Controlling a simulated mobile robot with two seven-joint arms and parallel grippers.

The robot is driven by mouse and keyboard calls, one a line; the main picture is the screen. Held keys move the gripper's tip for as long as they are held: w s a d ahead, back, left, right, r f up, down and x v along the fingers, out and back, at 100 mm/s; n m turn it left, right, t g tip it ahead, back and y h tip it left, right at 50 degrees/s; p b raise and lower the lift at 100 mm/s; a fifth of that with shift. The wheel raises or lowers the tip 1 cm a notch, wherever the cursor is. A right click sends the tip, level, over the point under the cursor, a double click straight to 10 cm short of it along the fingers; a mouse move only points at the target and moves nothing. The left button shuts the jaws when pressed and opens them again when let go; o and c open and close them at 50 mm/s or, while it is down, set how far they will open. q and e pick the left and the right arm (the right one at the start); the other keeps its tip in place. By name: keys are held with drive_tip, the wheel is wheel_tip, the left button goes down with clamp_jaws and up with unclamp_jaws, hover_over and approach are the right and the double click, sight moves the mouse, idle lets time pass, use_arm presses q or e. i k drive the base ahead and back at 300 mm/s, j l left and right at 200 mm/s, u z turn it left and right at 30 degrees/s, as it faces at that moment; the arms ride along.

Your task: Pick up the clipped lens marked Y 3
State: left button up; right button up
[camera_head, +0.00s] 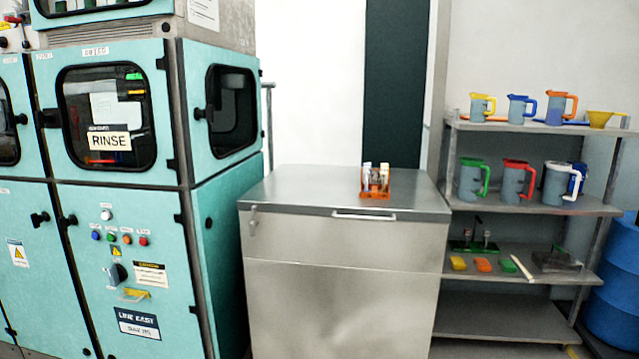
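A small orange rack (376,193) stands on top of the steel cabinet, near its front edge. Several small upright pieces (376,176) with white and dark parts sit in it, and they may be clipped lenses. Any marking such as Y 3 is too small to read. Neither of my grippers is in view.
The steel cabinet top (300,187) is bare around the rack. A teal machine (110,200) with a RINSE sign stands at left. A shelf unit (540,205) at right holds several jugs, a yellow funnel (600,119) and small coloured blocks. A blue barrel (612,290) stands far right.

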sight(366, 166)
drive_tip(key=i+l+u, duration=0.15)
drive_tip(key=l+u, duration=0.25)
drive_tip(key=i+l+u, duration=0.1)
drive_tip(key=l+u, duration=0.15)
drive_tip(key=u, duration=0.2)
drive_tip(key=l+u, duration=0.3)
drive_tip(key=l, duration=0.6)
drive_tip(key=i+l+u, duration=0.1)
drive_tip(key=l, duration=0.8)
